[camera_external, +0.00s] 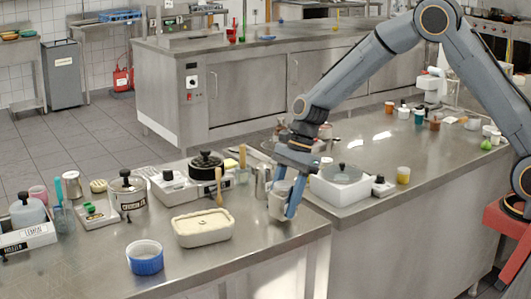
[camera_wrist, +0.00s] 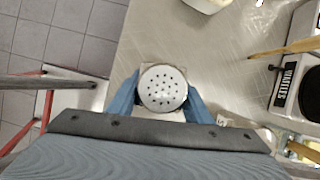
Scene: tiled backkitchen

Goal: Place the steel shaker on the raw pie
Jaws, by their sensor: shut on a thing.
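The steel shaker (camera_external: 279,203) is upright between the blue fingers of my gripper (camera_external: 283,200), near the front edge of the counter. In the wrist view its round perforated top (camera_wrist: 163,88) shows between the two fingers (camera_wrist: 161,98), which press on its sides. I cannot tell whether its base touches the counter. The raw pie (camera_external: 203,230), a pale rectangular dish with a flat cream top, lies on the counter to the left of my gripper, apart from the shaker. Part of a pale dish, likely the pie, shows at the top edge of the wrist view (camera_wrist: 208,4).
A blue ramekin (camera_external: 145,258) stands in front of the pie. Behind the pie are a scale with a black pot (camera_external: 206,166) and a wooden-handled tool (camera_external: 219,186). A white bin with a lid (camera_external: 341,188) stands right of my gripper. Counter between pie and shaker is clear.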

